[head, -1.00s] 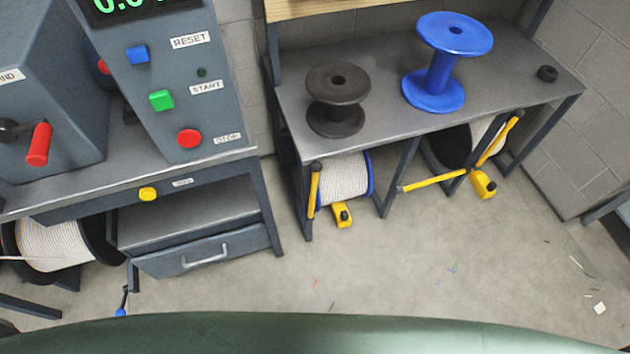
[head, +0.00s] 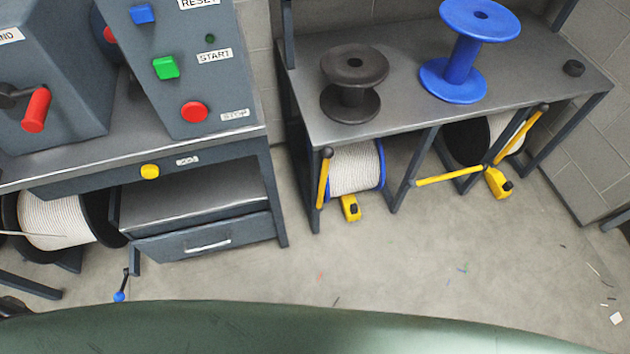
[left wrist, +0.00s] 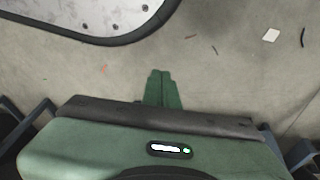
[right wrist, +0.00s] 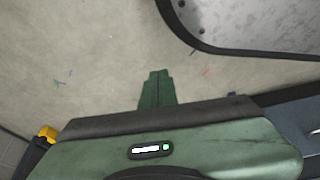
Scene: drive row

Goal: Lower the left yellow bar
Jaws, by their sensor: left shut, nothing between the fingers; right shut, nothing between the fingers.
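The left yellow bar (head: 323,178) stands nearly upright at the left leg of the rack, with a dark knob at its top. Beside it is a white cable spool (head: 354,168) with a blue rim. A second yellow bar (head: 450,176) lies nearly level across the right bay, and a third (head: 520,134) slants up at that bay's right side. My left gripper (left wrist: 161,88) is shut and empty above bare floor in the left wrist view. My right gripper (right wrist: 156,88) is shut and empty above bare floor in the right wrist view. Neither gripper shows in the head view.
Yellow blocks sit on the floor by the left bay (head: 350,208) and right bay (head: 498,183). A black spool (head: 352,84) and a blue spool (head: 463,52) stand on the rack top. A control bench (head: 205,210) stands left. Open floor (head: 430,250) lies before the rack.

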